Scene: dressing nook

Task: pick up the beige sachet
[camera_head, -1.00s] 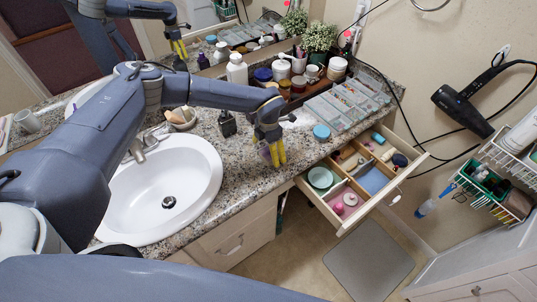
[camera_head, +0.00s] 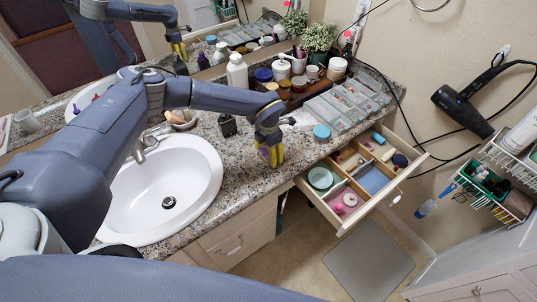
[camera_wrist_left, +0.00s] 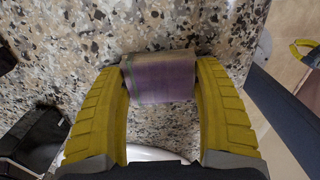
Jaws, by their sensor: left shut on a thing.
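My left gripper (camera_head: 271,156) is over the granite countertop, between the sink and the open drawer, with its yellow fingers pointing down. In the left wrist view, its two fingers (camera_wrist_left: 160,110) are shut on a small sachet (camera_wrist_left: 160,80). The sachet looks purple on its face, with a beige-grey band along its top edge. It lies across between the fingers, close to the speckled counter; whether it touches the counter I cannot tell. In the head view the fingers mostly hide it. Yellow fingers at the right edge of the wrist view look like my right gripper (camera_wrist_left: 305,50), partly cut off.
A white sink (camera_head: 160,190) lies left of the gripper. The open drawer (camera_head: 350,222) holds several small items. Bare counter surrounds the gripper.

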